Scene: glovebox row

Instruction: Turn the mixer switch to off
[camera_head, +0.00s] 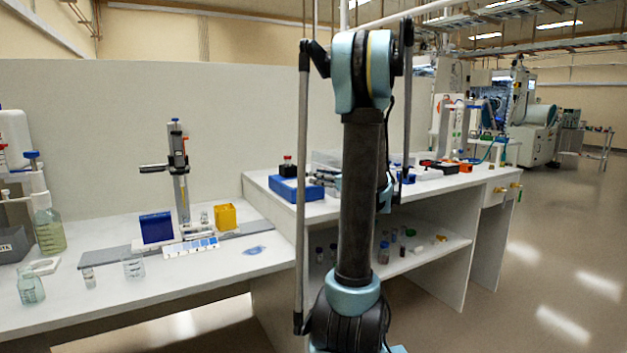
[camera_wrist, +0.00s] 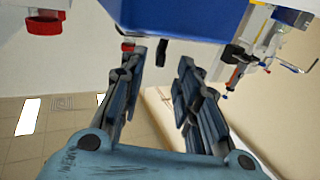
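A blue boxy device (camera_head: 290,190), likely the mixer, sits on the raised bench left of my arm. A black holder with a red-capped vial (camera_head: 288,166) is on top of it. In the wrist view, a blue body (camera_wrist: 185,14), likely the same device, fills the top edge just beyond my fingertips. My gripper (camera_wrist: 161,58) is open, its two fingers apart with nothing held between them. A small dark part (camera_wrist: 162,48) shows between the fingertips, and a small red part (camera_wrist: 128,47) beside the left one. I cannot tell whether either is the switch.
A syringe-pump-like stand (camera_head: 180,175), blue rack (camera_head: 157,228) and yellow box (camera_head: 225,216) stand on the lower bench at left. More equipment (camera_head: 440,166) lies right of my arm. The floor at right (camera_head: 560,240) is clear.

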